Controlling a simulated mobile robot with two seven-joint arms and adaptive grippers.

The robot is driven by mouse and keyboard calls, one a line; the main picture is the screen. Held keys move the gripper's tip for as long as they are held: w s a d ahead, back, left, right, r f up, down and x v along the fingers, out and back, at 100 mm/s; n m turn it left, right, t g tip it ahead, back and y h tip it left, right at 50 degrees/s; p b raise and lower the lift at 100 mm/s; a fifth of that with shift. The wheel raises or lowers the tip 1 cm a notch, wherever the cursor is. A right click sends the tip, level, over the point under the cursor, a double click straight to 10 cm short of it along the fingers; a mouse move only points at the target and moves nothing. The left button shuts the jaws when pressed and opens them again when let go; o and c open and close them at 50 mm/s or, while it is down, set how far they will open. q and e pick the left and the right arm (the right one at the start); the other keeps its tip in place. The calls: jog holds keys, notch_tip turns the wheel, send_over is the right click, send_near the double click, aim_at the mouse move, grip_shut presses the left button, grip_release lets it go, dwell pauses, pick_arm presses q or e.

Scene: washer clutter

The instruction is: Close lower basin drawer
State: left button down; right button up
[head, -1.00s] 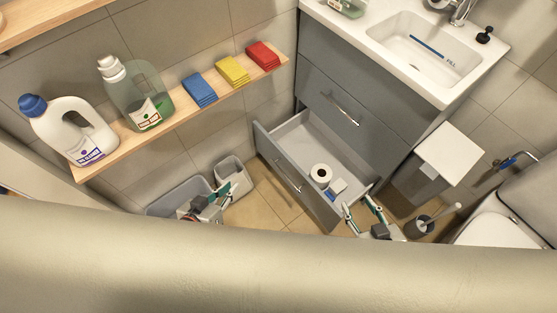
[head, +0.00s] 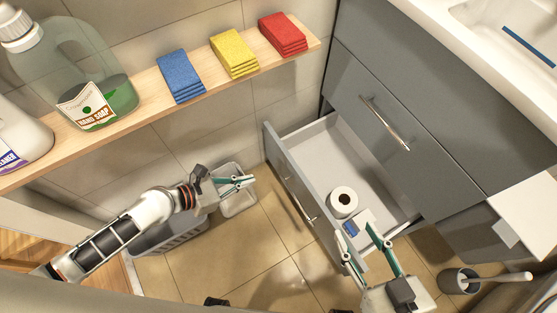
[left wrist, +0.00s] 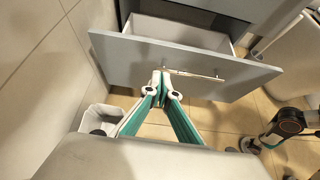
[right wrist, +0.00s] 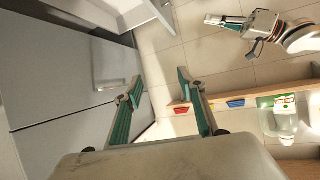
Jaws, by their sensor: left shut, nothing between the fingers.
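The lower basin drawer (head: 287,178) is pulled open from the grey cabinet (head: 385,95). A toilet roll (head: 343,201) and a small white and blue item (head: 360,224) lie inside it. Its bar handle (head: 304,204) is on the front panel and also shows in the left wrist view (left wrist: 195,74). My left gripper (head: 250,181) is shut and empty, left of the drawer front and apart from it in the head view. In the left wrist view its tips (left wrist: 160,76) point at the panel near the handle. My right gripper (head: 356,231) is open and empty by the drawer's near corner.
A grey basket (head: 165,238) and a small bin (head: 240,198) stand on the floor below my left gripper. A wall shelf (head: 135,125) holds bottles and coloured cloths. A toilet brush (head: 465,280) stands at right. Tiled floor before the drawer is clear.

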pick_arm(q)
jog(key=b, duration=0.4)
send_near(291, 165)
jog(key=x, duration=0.2)
jog(key=f+x, duration=0.1)
jog(key=x, duration=0.2)
jog(key=shift+s+a, duration=0.1)
jog(key=shift+s, duration=0.1)
jog(key=shift+w+d+r, duration=0.1)
jog(key=shift+w+d, duration=0.35)
jog(key=shift+d, duration=0.1)
pick_arm(e)
jog(key=a+m, duration=0.2)
jog(key=a, duration=0.1)
jog(key=s+a+m+y, duration=0.1)
jog(key=shift+a+f+m+t, duration=0.15)
jog(key=shift+a+m+t, duration=0.15)
pick_arm(q)
jog(key=shift+w+r, duration=0.1)
